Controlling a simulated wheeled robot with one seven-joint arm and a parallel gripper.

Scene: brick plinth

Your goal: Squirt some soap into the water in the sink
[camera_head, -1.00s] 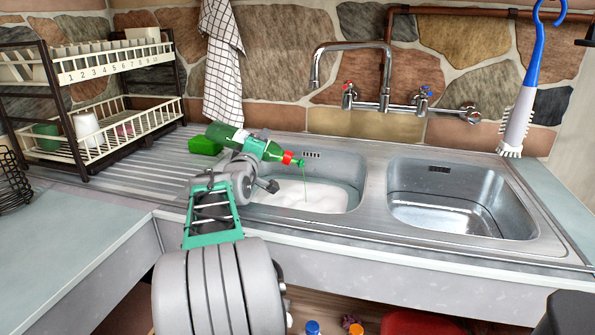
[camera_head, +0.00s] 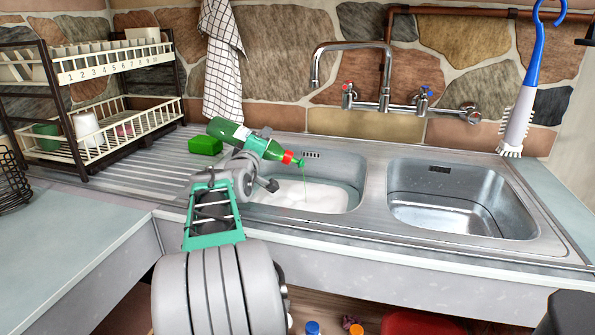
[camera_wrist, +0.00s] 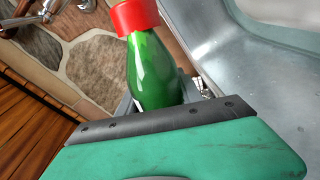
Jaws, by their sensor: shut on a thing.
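A green soap bottle (camera_head: 236,135) with a red collar and green nozzle is in my gripper (camera_head: 258,146), tilted with its nozzle down to the right. My gripper is shut around its body. A thin green stream of soap (camera_head: 307,190) falls from the nozzle into the left sink basin (camera_head: 349,178). White foam (camera_head: 290,192) covers much of the water there. In the wrist view the bottle's green neck (camera_wrist: 152,70) and red collar (camera_wrist: 135,15) show beyond my gripper (camera_wrist: 160,112); the nozzle is out of frame.
A chrome tap (camera_head: 384,75) rises behind the basins. The right basin (camera_head: 455,212) holds no objects. A green sponge (camera_head: 205,145) lies on the drainer beside the bottle. A dish rack (camera_head: 100,110) stands left. A blue-handled brush (camera_head: 524,90) hangs at right.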

